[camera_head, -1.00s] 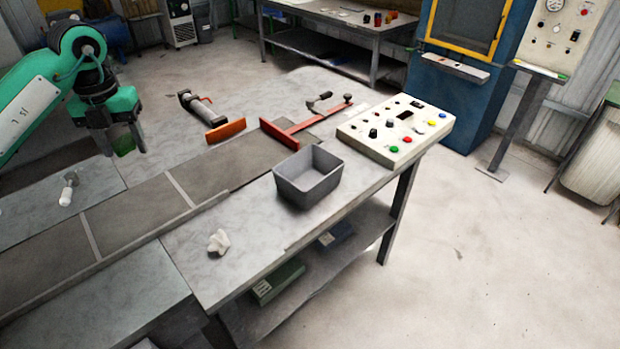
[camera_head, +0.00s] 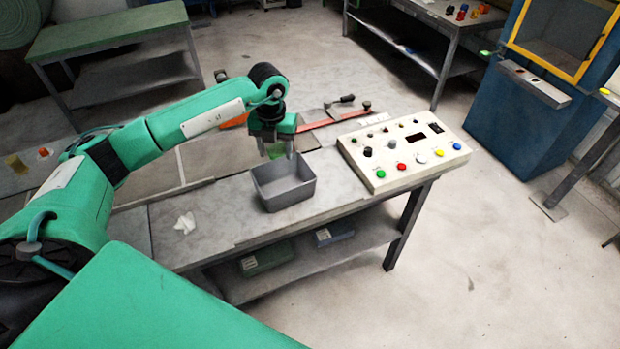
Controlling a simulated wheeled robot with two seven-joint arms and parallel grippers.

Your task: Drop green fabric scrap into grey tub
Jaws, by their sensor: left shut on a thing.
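The grey tub (camera_head: 284,193) stands open on the workbench, left of the control panel. My left gripper (camera_head: 277,151) is shut on the green fabric scrap (camera_head: 276,152), which shows between its fingers. The gripper points down at the tub's back edge, with the fingertips close to the rim height in the picture. I cannot tell whether the scrap is over the tub's opening or just behind it. The part of the tub's inside that shows looks empty. My right gripper is not in view.
A control panel (camera_head: 402,152) with coloured buttons stands right of the tub. A white crumpled scrap (camera_head: 185,223) lies on the bench to the left. A red-orange bar with a clamp (camera_head: 335,118) lies behind the tub. The lower shelf holds a green box (camera_head: 267,257) and a blue box (camera_head: 334,232).

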